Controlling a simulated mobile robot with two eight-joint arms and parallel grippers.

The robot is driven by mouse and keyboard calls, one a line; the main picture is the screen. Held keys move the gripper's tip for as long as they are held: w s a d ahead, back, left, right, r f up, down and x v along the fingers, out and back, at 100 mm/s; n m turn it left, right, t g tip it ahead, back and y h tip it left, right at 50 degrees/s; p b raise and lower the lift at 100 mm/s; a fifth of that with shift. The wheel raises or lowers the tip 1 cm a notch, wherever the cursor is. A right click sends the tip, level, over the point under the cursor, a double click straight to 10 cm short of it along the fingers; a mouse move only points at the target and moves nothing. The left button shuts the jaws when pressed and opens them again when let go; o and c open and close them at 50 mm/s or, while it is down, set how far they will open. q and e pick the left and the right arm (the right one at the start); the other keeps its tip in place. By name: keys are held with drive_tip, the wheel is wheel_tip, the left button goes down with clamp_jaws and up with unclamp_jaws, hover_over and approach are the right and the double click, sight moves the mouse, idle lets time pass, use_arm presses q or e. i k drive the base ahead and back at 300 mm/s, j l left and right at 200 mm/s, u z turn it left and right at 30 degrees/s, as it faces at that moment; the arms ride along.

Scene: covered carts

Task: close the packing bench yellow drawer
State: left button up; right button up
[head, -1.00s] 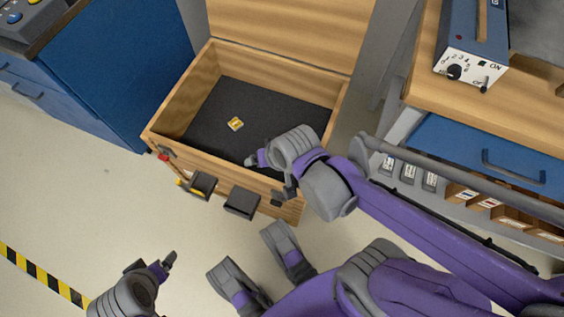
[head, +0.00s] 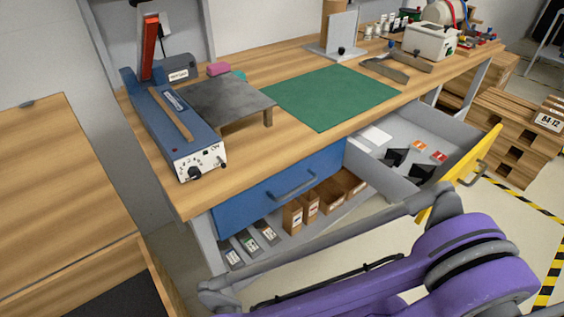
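The packing bench (head: 240,60) stands across the middle of the head view. Its yellow drawer (head: 462,172) is pulled out at the bench's right part, with grey walls and a handle (head: 480,173) on the yellow front. Inside lie white sheets, black pieces and small orange-and-white items. My purple arm crosses the bottom right, just in front of the drawer and partly covering the lower end of its front. I cannot tell whether the arm touches it. Neither gripper shows in this view.
A blue drawer (head: 285,185) beside the yellow one is shut. Small boxes (head: 310,205) sit on a shelf below. Stacked pallets (head: 510,125) stand at right, near striped floor tape (head: 548,270).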

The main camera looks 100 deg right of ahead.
sight(465, 146)
drive_tip(key=z, duration=4.5)
